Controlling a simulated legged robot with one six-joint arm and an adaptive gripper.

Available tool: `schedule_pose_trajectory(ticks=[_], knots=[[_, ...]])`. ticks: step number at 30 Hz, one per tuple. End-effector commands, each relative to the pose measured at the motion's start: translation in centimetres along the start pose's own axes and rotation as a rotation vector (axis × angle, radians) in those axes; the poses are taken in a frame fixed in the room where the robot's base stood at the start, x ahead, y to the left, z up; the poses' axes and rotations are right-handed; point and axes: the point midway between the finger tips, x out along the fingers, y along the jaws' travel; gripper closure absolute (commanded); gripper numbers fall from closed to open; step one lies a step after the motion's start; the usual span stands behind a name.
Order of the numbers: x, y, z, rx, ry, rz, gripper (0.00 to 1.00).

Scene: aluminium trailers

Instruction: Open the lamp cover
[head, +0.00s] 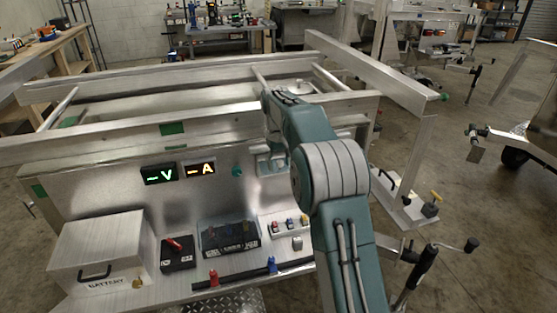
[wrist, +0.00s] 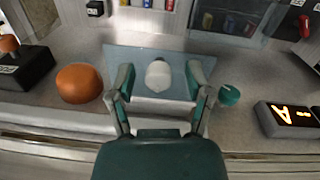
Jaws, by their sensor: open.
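In the wrist view a bluish, see-through flat cover (wrist: 140,57) lies over or around a white bulb (wrist: 158,77) on the metal panel. I take this to be the lamp cover; it looks shut, but I cannot be sure. My gripper (wrist: 161,82) is open, one finger on each side of the bulb, over the cover's side areas. I cannot tell whether the fingers touch the cover. In the head view a pale blue patch of the cover (head: 265,164) shows on the upright panel, with the rest hidden behind my arm.
An orange dome (wrist: 79,84) is left of the cover in the wrist view; a teal knob (wrist: 229,94) and lit "A" display (wrist: 290,117) are right. A black battery (head: 229,238) and a battery box (head: 97,252) stand on the shelf. A metal frame rail (head: 370,72) crosses above.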

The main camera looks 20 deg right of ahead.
Motion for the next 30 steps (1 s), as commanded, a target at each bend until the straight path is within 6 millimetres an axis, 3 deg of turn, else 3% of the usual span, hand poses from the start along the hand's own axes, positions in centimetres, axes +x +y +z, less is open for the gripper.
schedule_pose_trajectory(ticks=[5, 17, 24, 30], knots=[[-1.8, 0.0, -0.1, 0.0, 0.004, 0.001, 0.35], [-9.3, -0.1, -0.2, -0.001, 0.004, 0.001, 0.35], [-11.4, -0.1, -0.3, -0.001, 0.002, 0.001, 0.35], [-11.9, -0.1, -0.2, -0.001, 0.0, 0.001, 0.35]])
